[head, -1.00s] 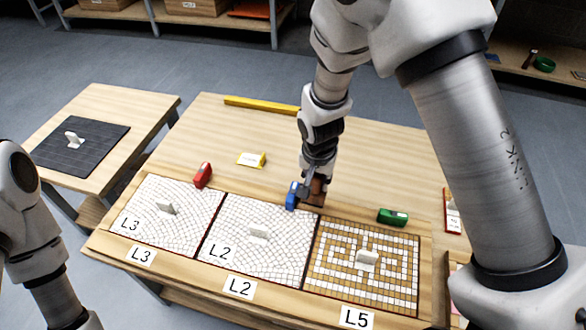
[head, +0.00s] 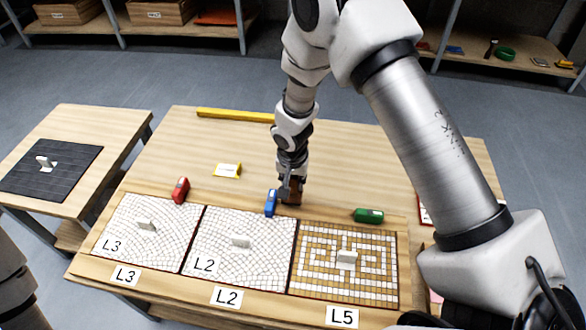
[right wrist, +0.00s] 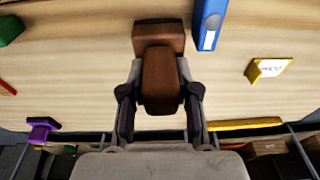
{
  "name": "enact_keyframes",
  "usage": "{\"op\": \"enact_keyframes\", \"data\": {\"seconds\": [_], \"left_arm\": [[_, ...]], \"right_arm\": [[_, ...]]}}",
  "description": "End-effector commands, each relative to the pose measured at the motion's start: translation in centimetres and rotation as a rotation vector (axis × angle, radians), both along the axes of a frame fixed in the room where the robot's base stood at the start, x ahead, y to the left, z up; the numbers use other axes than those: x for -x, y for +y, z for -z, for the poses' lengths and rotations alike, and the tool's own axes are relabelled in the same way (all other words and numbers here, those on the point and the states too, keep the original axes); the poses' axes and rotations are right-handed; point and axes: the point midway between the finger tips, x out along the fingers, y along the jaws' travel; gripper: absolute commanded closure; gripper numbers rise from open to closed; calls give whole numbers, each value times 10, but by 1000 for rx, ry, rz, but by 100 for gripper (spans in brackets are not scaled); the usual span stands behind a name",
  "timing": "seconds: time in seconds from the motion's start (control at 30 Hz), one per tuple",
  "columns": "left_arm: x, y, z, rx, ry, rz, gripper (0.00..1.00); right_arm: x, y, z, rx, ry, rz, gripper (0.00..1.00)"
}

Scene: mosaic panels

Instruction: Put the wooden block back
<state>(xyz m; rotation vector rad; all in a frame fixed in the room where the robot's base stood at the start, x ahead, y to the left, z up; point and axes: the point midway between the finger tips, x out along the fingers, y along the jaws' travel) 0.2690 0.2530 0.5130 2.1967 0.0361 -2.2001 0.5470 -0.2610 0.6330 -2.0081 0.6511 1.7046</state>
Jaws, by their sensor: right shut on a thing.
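The wooden block (head: 293,195) is brown, with a rounded brown upper part (right wrist: 160,80) on a flat rectangular base. My right gripper (head: 289,187) is shut on this upper part, with one finger on each side in the right wrist view (right wrist: 160,100). The block is behind the panel row, just right of the upright blue object (head: 270,202) and near the L2–L5 border. I cannot tell whether its base touches the table. My left gripper is out of view; only part of my left arm shows at the left edge.
Panels L3 (head: 117,243), L2 (head: 230,267) and L5 (head: 346,288) line the table front, each with a pale upright handle. A red object (head: 181,190), a green one (head: 368,215) and a yellow card holder (head: 227,171) stand behind. A yellow bar (head: 235,115) lies farther back.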

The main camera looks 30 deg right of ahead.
Motion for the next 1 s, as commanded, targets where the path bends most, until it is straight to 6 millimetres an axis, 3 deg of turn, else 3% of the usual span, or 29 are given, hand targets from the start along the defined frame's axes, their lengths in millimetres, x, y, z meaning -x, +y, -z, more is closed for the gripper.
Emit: {"op": "enact_keyframes", "data": {"seconds": [0.2, 0.4, 0.63, 0.97, 1.0], "left_arm": [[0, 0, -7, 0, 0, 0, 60], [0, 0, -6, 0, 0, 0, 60], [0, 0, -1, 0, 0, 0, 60], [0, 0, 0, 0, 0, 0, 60], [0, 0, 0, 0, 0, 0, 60]], "right_arm": [[-49, -26, 4, 0, -3, 4, 100], [-76, -41, 8, 0, -1, 1, 100], [-77, -42, 41, 0, 1, -1, 100], [-77, -42, 46, 0, 0, -1, 100], [-77, -42, 46, 0, 0, 0, 66]]}}
